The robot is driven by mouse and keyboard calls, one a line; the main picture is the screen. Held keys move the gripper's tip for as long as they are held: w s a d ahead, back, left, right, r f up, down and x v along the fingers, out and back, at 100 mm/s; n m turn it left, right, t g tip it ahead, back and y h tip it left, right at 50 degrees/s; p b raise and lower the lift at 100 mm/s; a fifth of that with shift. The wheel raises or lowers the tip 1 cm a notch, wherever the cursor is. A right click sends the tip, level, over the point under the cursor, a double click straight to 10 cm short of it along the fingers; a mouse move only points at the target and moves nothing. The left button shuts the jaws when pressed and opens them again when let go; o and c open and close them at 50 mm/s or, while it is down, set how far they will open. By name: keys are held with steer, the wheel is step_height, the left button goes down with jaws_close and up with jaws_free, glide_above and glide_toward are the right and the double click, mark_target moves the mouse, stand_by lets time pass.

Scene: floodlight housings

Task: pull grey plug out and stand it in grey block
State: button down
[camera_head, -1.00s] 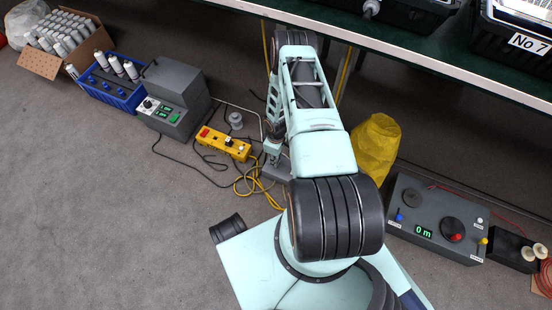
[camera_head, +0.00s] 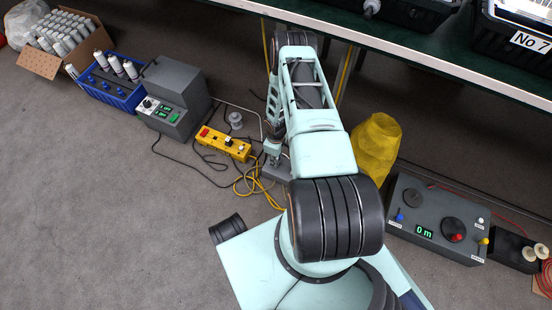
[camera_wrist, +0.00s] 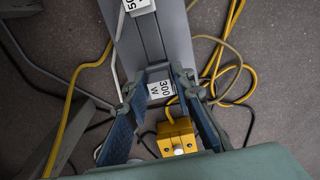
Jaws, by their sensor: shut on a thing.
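My gripper (camera_wrist: 160,75) is shut in the wrist view, its blue-grey fingers closing on a small grey piece, which I take to be the grey plug (camera_wrist: 157,71); its shape is mostly hidden. It is at the near part of the long grey block (camera_wrist: 186,30), which has a dark groove and white labels. A label reading 300 W shows between the fingers. I cannot tell whether the plug is in the block or just above it. In the head view my gripper (camera_head: 273,150) points down over the grey block (camera_head: 274,172); the plug cannot be made out there.
A yellow socket box (camera_head: 224,144) lies left of the gripper, with loose yellow and black cables on the floor. A grey control unit (camera_head: 175,100) stands farther left. A yellow bag (camera_head: 377,145) and a grey console (camera_head: 436,218) are to the right. A green-topped bench (camera_head: 400,50) is behind.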

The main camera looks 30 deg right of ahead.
steer(key=shift+f, duration=0.85)
steer(key=c, duration=1.6)
jaws_free()
steer(key=shift+r+p, duration=2.1)
steer(key=shift+r, duration=1.4)
